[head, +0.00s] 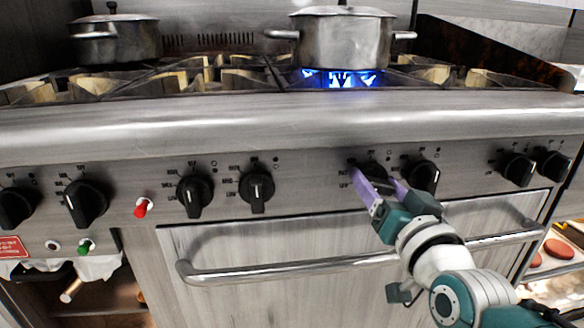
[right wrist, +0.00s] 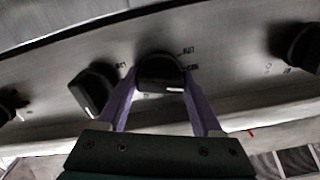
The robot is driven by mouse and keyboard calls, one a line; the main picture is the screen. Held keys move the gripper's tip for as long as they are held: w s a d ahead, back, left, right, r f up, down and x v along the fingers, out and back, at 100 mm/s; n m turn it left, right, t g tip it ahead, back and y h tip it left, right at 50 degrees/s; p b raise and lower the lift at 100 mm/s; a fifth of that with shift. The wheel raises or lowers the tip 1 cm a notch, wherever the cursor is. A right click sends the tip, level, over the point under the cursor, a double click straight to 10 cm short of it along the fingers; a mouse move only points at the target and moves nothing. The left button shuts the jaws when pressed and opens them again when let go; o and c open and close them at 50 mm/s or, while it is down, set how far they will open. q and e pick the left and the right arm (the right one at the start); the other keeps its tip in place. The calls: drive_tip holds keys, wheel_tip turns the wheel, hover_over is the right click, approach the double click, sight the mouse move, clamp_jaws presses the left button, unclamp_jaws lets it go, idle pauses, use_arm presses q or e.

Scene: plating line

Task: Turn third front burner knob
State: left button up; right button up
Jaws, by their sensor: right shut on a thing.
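A row of black burner knobs runs along the steel front of the stove. My right gripper (head: 382,186) reaches up from the lower right, its purple fingers either side of one knob (head: 371,171) right of the middle. In the right wrist view the same knob (right wrist: 160,70) sits between the two fingertips of my right gripper (right wrist: 160,88), which is shut on it. A white mark shows at the knob's lower edge there. In the head view the fingers partly hide this knob. My left gripper is not in view.
Another knob (head: 424,177) stands close right of the held one. A lidded pot (head: 345,40) stands over a lit blue flame (head: 340,78); another pot (head: 117,40) stands at the back left. The oven door handle (head: 290,268) sticks out below the knobs.

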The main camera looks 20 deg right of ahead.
drive_tip(key=m, duration=0.4)
drive_tip(key=shift+m, duration=0.8)
drive_tip(key=o, duration=1.3)
